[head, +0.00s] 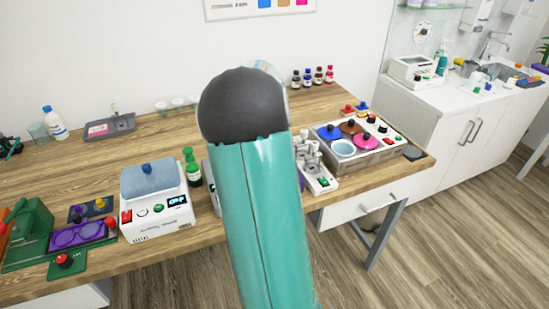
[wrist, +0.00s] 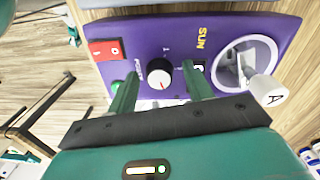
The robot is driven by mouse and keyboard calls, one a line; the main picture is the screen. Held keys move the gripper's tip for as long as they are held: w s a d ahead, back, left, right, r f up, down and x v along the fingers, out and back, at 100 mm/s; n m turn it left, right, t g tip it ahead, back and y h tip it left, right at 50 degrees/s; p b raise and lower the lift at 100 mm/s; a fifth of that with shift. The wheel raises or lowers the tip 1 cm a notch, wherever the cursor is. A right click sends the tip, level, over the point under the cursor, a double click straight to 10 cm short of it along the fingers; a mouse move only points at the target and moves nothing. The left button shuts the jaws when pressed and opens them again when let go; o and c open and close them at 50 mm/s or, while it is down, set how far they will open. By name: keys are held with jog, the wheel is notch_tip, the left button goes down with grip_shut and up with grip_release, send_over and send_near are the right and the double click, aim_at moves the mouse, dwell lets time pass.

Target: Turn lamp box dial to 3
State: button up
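In the wrist view, a purple panel (wrist: 185,35), which looks like the lamp box, carries a round dial (wrist: 159,73) with a black skirt and white cap. A red mark on the dial's cap points toward the bottom of the picture. The small scale marks around it are too blurred to read with certainty. My gripper (wrist: 162,73) is open, with one green finger on each side of the dial. Both fingers stand apart from it in the picture; their height above the panel is unclear.
The panel also bears a red rocker switch (wrist: 108,49), a green button (wrist: 117,86) and a round pale-rimmed opening (wrist: 247,62). A white piece marked A (wrist: 268,95) is beside it.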

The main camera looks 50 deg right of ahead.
notch_tip(320, 180, up, 14)
jog(key=shift+w, duration=0.2)
dwell(0.4)
jog(key=shift+f, duration=0.1)
dwell(0.4)
jog(key=a+r+n+t, duration=0.3)
jog(key=a+n, duration=0.9)
jog(key=a, duration=1.3)
jog(key=s+a+f+n+t, duration=0.1)
jog(key=s+a+n, duration=0.3)
jog(key=a, duration=0.4)
jog(key=s+a+f+n+t, duration=0.2)
jog(key=s+a+n, duration=0.2)
jog(key=a+n, duration=0.2)
jog(key=shift+s+a+f, duration=0.15)
jog(key=shift+a+f, duration=0.2)
jog(key=shift+a, duration=0.65)
